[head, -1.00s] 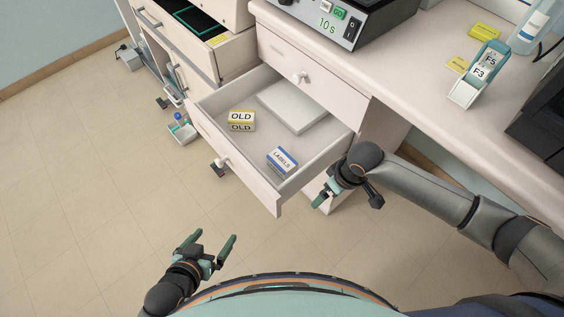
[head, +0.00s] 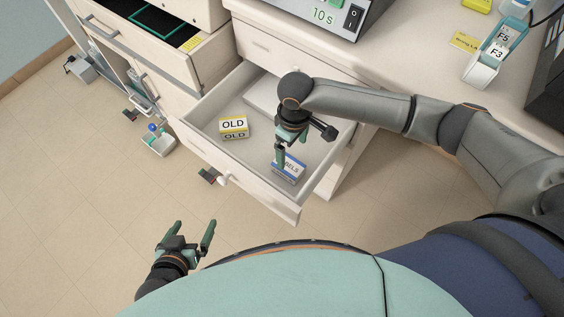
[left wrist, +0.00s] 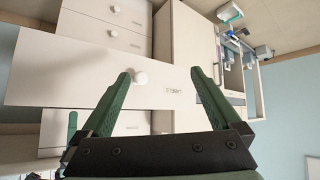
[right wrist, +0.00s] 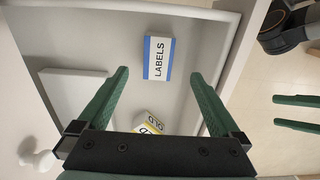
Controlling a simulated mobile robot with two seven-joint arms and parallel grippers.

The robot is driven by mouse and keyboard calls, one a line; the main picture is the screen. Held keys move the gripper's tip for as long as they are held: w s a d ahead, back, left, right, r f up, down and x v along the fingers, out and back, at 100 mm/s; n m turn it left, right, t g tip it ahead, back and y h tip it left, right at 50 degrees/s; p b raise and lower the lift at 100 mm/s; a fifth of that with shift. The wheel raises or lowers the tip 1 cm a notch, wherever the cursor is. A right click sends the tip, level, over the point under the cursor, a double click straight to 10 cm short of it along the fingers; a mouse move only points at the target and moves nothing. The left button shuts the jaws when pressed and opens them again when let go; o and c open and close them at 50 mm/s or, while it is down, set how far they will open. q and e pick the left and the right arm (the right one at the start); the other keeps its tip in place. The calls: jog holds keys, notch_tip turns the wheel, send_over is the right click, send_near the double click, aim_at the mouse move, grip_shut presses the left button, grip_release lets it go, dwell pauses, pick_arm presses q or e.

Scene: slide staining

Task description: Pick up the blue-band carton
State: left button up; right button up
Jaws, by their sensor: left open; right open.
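The blue-band carton (head: 288,170), a small white box marked LABELS, lies in the open drawer near its front right corner. It shows whole in the right wrist view (right wrist: 158,58), ahead of the fingertips and roughly between their lines. My right gripper (head: 280,158) is open and empty above the drawer; in the head view it hides part of the carton. In the right wrist view its green fingers (right wrist: 158,85) stand apart. My left gripper (head: 193,228) is open and empty in front of the drawer, over the floor; its fingers also show in the left wrist view (left wrist: 160,78).
A yellow-band carton marked OLD (head: 234,128) sits in the same drawer, to the left. A flat white block (head: 262,94) lies at the drawer's back. The drawer walls (head: 250,178) surround them. The counter above holds a slide holder (head: 487,58) and a device (head: 335,18).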

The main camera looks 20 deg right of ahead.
aim_at(292, 166)
notch_tip(292, 166, down, 6)
jog(key=b, duration=0.6)
jog(key=shift+s+r+b, duration=0.1)
jog(key=shift+r+b, duration=0.05)
jog(key=shift+b, duration=0.25)
pick_arm(q)
notch_tip(292, 166, down, 6)
jog(key=d+b, duration=0.1)
jog(key=b, duration=0.1)
jog(key=shift+w+f, duration=0.15)
pick_arm(e)
jog(key=shift+f, duration=0.7)
